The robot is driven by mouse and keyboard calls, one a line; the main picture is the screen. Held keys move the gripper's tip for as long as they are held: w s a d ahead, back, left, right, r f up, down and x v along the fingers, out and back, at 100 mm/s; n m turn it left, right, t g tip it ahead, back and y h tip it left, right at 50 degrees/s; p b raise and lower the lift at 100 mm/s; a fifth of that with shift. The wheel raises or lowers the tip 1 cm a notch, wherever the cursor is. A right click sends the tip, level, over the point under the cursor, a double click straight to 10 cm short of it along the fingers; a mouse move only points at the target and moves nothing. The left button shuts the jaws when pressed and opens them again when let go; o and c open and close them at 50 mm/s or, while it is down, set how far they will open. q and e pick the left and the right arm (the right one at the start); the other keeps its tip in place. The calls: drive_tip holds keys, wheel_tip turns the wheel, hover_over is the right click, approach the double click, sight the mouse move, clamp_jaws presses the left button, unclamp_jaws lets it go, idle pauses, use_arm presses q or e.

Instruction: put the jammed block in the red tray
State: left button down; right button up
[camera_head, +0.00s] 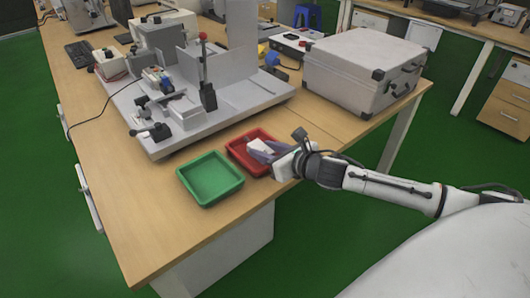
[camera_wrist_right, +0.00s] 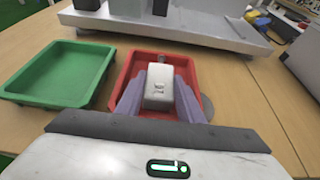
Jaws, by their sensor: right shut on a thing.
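The red tray (camera_head: 236,147) lies on the wooden table, right beside the green tray. My right gripper (camera_head: 266,149) is over the red tray, its purple fingers shut on a whitish block (camera_head: 261,145). In the right wrist view, the block (camera_wrist_right: 159,86) sits between the two fingers (camera_wrist_right: 160,95), and the red tray (camera_wrist_right: 205,65) shows around and beneath them. I cannot tell whether the block touches the tray floor. My left gripper is not in view.
An empty green tray (camera_head: 211,178) stands to the left of the red one. A grey test fixture (camera_head: 240,95) with a red-knobbed lever (camera_head: 207,85) stands behind the trays. A large grey case (camera_head: 362,68) is at the back right. The table front left is clear.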

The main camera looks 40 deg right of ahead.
drive_tip(key=shift+f, duration=0.1)
drive_tip(key=shift+f, duration=0.15)
drive_tip(key=o, duration=1.1)
